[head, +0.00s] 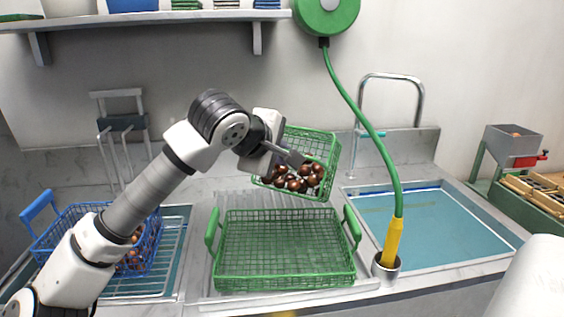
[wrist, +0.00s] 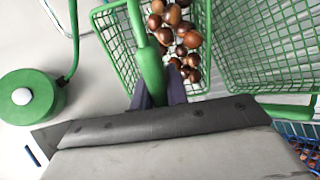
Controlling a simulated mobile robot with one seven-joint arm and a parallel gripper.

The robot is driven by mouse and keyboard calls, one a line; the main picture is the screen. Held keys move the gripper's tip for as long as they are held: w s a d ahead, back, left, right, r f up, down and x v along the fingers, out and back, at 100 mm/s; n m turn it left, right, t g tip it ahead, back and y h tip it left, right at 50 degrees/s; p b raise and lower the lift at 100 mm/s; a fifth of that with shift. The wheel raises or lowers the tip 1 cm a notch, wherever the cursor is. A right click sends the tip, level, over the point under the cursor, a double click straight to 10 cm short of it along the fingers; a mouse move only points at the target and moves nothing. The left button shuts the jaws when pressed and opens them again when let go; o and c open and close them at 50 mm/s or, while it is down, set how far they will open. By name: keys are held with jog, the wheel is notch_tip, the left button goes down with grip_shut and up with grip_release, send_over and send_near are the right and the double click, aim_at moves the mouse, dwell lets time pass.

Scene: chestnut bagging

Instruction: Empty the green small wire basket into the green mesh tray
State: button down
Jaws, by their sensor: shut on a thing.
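The green small wire basket (head: 311,143) is held in the air above the back of the green mesh tray, tilted, with several brown chestnuts (head: 297,180) gathered along its lower side. My gripper (head: 289,157) is shut on the basket's green handle (wrist: 150,68), which shows between the fingers in the wrist view. The green mesh tray (head: 285,248) stands on the counter below, with a raised handle at each end. No chestnuts show in it in the head view. Part of its mesh also shows at the right of the wrist view (wrist: 265,45).
A blue wire basket (head: 150,240) with chestnuts stands at the left on a rack. A sink (head: 430,225) is at the right, with a green hose and yellow nozzle (head: 392,242) in a metal cup before it. A hopper machine (head: 512,146) stands far right.

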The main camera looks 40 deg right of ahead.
jog(key=s+a+f+t+h+b, duration=0.2)
jog(key=a+f+h+b, duration=0.4)
jog(key=b, duration=2.4)
jog(key=f+t+h, duration=0.1)
jog(key=h, duration=0.2)
jog(key=shift+s+t, duration=0.25)
jog(key=shift+t, duration=0.05)
jog(key=shift+s+a+r+h+b, duration=0.1)
jog(key=shift+a+h+b, duration=0.3)
jog(key=shift+b, duration=0.85)
jog(key=shift+d+r, duration=0.1)
jog(key=shift+d, duration=0.05)
